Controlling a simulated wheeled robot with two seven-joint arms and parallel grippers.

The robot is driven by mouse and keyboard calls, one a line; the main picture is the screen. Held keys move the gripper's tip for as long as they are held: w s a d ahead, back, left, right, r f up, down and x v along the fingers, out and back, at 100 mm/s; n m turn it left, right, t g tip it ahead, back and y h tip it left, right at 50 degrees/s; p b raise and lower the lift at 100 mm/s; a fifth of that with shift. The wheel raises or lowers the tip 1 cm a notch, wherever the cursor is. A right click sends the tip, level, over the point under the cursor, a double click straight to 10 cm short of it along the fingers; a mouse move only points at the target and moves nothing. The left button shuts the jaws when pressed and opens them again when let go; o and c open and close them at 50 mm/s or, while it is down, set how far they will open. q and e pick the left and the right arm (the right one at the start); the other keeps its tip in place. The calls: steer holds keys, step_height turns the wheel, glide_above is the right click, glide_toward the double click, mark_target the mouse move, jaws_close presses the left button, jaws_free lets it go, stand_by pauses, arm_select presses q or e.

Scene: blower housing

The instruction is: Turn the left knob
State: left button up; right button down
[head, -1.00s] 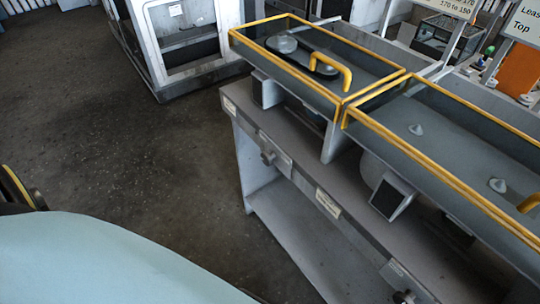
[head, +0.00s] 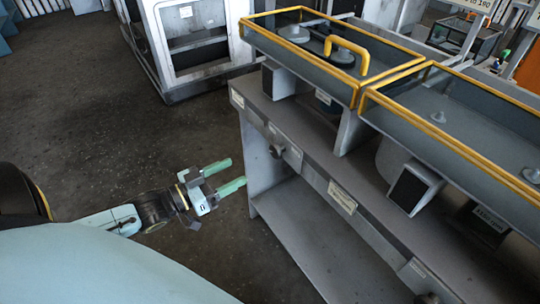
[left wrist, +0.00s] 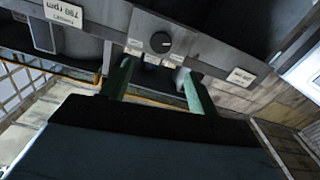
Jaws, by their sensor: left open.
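The left knob (head: 275,151) is a small dark knob on the front rail of the grey blower bench, near its left end. In the left wrist view it shows as a round black knob (left wrist: 160,42) on a light plate with small labels. My left gripper (head: 237,172) has two green fingers, open and empty, pointing right toward the bench front. In the wrist view the open fingers (left wrist: 156,72) lie to either side below the knob, apart from it. My right gripper is not in view.
A second knob (head: 427,298) sits at the bottom edge, further along the same rail. Yellow-edged covers (head: 440,132) top the bench (head: 345,176). A white cabinet (head: 188,45) stands behind. The dark floor (head: 95,120) left of the bench is clear.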

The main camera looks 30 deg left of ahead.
mark_target(273, 153)
arm_select(q)
steer(key=b+x, duration=0.2)
steer(key=x, duration=0.9)
steer(key=shift+a+f, duration=0.1)
steer(key=shift+w+d, duration=0.3)
steer(key=shift+w, duration=0.35)
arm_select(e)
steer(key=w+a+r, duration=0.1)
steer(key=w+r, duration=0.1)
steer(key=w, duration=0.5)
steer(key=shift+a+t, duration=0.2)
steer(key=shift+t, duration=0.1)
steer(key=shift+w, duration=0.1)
arm_select(q)
steer(key=c, duration=1)
